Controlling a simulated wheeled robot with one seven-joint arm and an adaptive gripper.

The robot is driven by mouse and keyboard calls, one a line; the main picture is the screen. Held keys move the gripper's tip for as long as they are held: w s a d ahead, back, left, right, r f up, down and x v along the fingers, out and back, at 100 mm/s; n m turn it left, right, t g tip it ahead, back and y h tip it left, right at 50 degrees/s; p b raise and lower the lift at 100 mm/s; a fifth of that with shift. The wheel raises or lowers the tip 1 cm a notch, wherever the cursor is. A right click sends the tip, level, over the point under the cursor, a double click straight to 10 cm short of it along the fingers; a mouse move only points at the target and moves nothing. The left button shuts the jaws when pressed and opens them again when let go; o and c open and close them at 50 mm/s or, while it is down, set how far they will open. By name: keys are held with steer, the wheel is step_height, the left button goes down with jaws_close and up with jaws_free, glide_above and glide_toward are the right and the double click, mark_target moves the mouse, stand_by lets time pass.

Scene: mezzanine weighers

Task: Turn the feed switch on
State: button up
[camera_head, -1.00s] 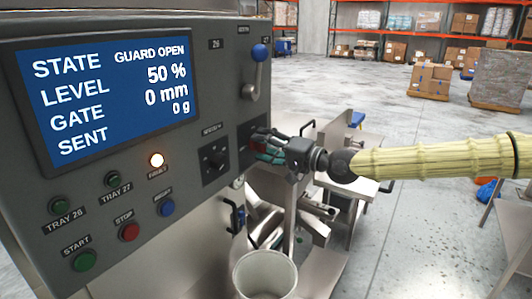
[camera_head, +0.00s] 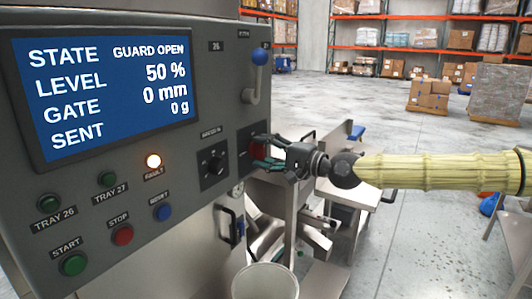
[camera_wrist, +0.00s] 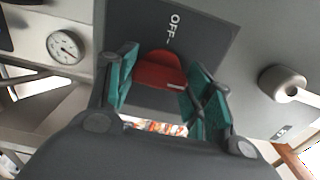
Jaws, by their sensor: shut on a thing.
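The feed switch is a red knob (camera_wrist: 160,70) on a dark plate on the panel's right side. In the wrist view it sits between the teal finger pads of my gripper (camera_wrist: 166,80). The word OFF is printed on the plate near the knob, and a short white mark shows on the knob's edge. In the head view my gripper (camera_head: 264,152) reaches the panel from the right and is shut on the red switch (camera_head: 257,151), which its fingers partly hide. The screen (camera_head: 110,95) reads GUARD OPEN, level 50 %, gate 0 mm, sent 0 g.
Left of the switch is a black rotary knob (camera_head: 213,165); above is a blue-tipped lever (camera_head: 256,75). Several push buttons line the panel. A pale bucket (camera_head: 264,284) stands below. A gauge (camera_wrist: 65,47) is beside the plate.

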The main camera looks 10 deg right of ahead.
steer(key=shift+r, duration=0.1)
steer(key=o, duration=1)
steer(key=shift+v, duration=6)
